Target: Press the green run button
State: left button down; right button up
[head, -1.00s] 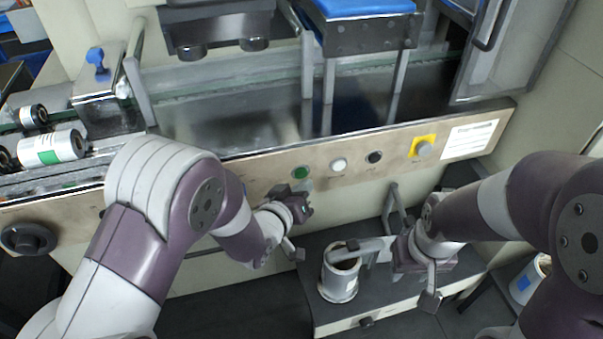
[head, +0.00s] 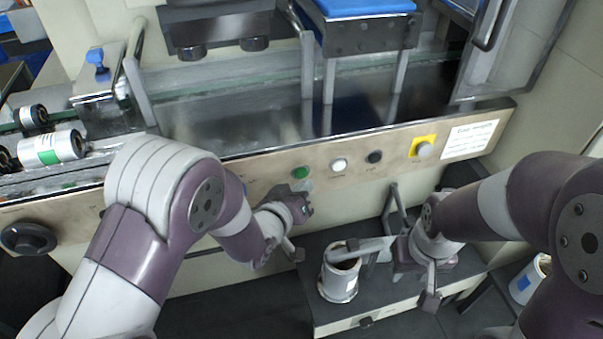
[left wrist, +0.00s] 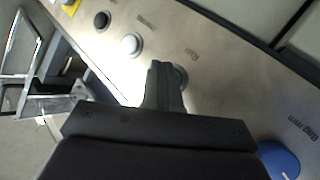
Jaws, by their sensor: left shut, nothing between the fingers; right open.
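The green run button (head: 300,172) sits on the tan control panel (head: 262,178), left of a white button (head: 338,164). My left gripper (head: 304,196) is just below the green button in the head view. In the left wrist view its shut fingers (left wrist: 163,85) point at the panel and cover most of the green button (left wrist: 181,76), whose edge shows beside the tips. I cannot tell whether the tips touch it. My right gripper (head: 382,250) is open, by the white cup-like roll (head: 339,275) on the lower shelf; its fingers overlap the roll's rim in view.
A black button (head: 374,157) and a grey button on a yellow plate (head: 423,148) lie further right on the panel. A black knob (head: 28,239) is at the far left. A blue knob (left wrist: 279,160) shows in the left wrist view.

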pick_arm(q)
jog(key=shift+w, duration=0.15)
dwell(0.3)
jog(key=shift+w+a, duration=0.15)
jog(key=shift+w, duration=0.15)
